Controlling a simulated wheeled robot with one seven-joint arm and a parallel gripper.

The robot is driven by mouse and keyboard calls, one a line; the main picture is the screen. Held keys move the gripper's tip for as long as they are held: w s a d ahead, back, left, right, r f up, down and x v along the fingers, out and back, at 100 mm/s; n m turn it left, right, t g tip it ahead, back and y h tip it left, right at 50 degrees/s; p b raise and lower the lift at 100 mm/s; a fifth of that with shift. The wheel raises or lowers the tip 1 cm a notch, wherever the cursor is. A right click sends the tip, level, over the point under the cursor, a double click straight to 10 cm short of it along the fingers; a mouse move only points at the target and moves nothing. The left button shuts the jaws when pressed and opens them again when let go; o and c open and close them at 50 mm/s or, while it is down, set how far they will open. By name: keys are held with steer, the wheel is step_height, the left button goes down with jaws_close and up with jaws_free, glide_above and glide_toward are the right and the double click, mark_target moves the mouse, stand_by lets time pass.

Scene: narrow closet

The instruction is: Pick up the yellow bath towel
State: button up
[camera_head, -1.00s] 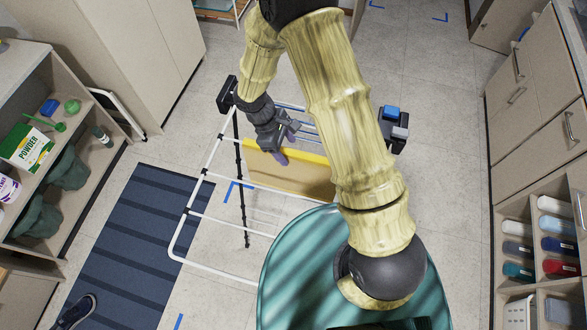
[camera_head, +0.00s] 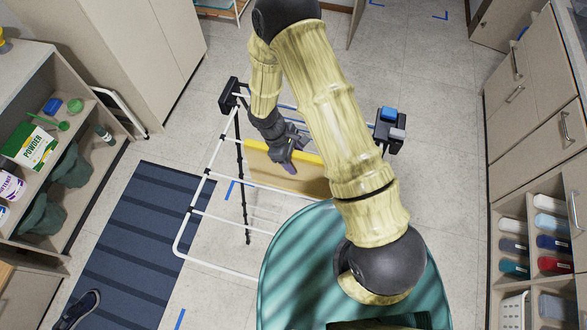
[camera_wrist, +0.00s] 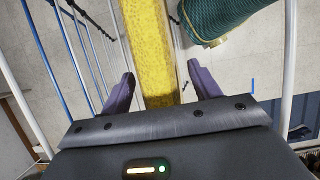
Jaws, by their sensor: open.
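The yellow bath towel (camera_head: 290,168) hangs over a rail of a white drying rack (camera_head: 196,213), in the middle of the head view. My gripper (camera_head: 290,163) is at the towel's top edge, toward its left end. In the wrist view the towel (camera_wrist: 148,50) runs as a yellow strip between the two purple fingers of my gripper (camera_wrist: 166,88). The fingers are open, one on each side of the strip, with gaps showing beside it. My arm hides the towel's right end in the head view.
A teal round surface (camera_head: 300,260) is close in front. A dark blue striped mat (camera_head: 135,250) lies at left, beside a shelf (camera_head: 85,200) with bottles and boxes. Cabinets (camera_head: 535,120) with rolled towels below line the right. Floor is clear behind the rack.

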jaws_close()
stand_by(0.3)
steer(key=shift+w+r, duration=0.1)
steer(key=shift+r, duration=0.1)
step_height(320, 180, up, 28)
steer(key=b, duration=0.6)
steer(key=shift+f, duration=0.25)
